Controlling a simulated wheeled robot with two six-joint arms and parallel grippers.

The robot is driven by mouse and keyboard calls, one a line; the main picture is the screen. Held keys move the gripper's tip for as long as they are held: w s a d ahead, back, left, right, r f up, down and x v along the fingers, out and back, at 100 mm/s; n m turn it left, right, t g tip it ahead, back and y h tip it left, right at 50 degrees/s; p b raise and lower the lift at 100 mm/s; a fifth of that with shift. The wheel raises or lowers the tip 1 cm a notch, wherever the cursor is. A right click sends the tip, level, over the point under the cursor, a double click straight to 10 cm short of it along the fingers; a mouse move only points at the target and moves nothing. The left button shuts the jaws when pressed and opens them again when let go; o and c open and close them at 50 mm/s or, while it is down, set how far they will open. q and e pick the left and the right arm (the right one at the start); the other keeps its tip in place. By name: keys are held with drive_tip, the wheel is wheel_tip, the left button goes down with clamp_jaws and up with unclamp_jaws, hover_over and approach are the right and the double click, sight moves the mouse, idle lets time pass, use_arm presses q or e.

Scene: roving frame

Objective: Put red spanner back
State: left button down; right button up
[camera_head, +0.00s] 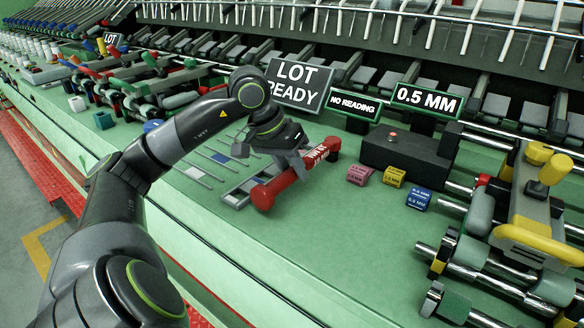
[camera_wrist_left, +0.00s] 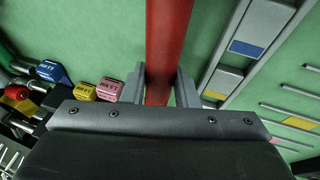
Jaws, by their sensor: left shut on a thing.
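The red spanner (camera_head: 266,195) has a thick red end and pale lettering near its far end. My left gripper (camera_head: 297,164) is shut on its middle, over the green bench. In the left wrist view the spanner (camera_wrist_left: 168,45) runs between the two fingers of the gripper (camera_wrist_left: 160,90). I cannot tell whether the spanner touches the bench. Grey tool slots (camera_head: 238,199) with coloured marks lie on the bench beside it, partly behind the arm. The wrist view shows grey slots with a blue mark (camera_wrist_left: 246,48) and a yellow mark (camera_wrist_left: 214,95). My right gripper is not in view.
Pink (camera_head: 360,175), yellow (camera_head: 394,176) and blue (camera_head: 417,199) blocks sit to the right. Behind them stand a dark box (camera_head: 405,155) and signs reading "LOT READY" (camera_head: 298,85), "NO READING" (camera_head: 355,105) and "0.5 MM" (camera_head: 428,101). Metal rollers (camera_head: 485,255) fill the right. The front bench (camera_head: 330,260) is clear.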

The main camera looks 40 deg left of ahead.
use_arm(q)
drive_tip(key=c, duration=1.1)
unclamp_jaws()
drive_tip(key=shift+o, duration=0.2)
drive_tip(key=shift+r+p, duration=1.85)
drive_tip(key=shift+r, duration=1.5)
drive_tip(key=shift+r+p, duration=0.35)
drive_tip(key=shift+r, duration=0.35)
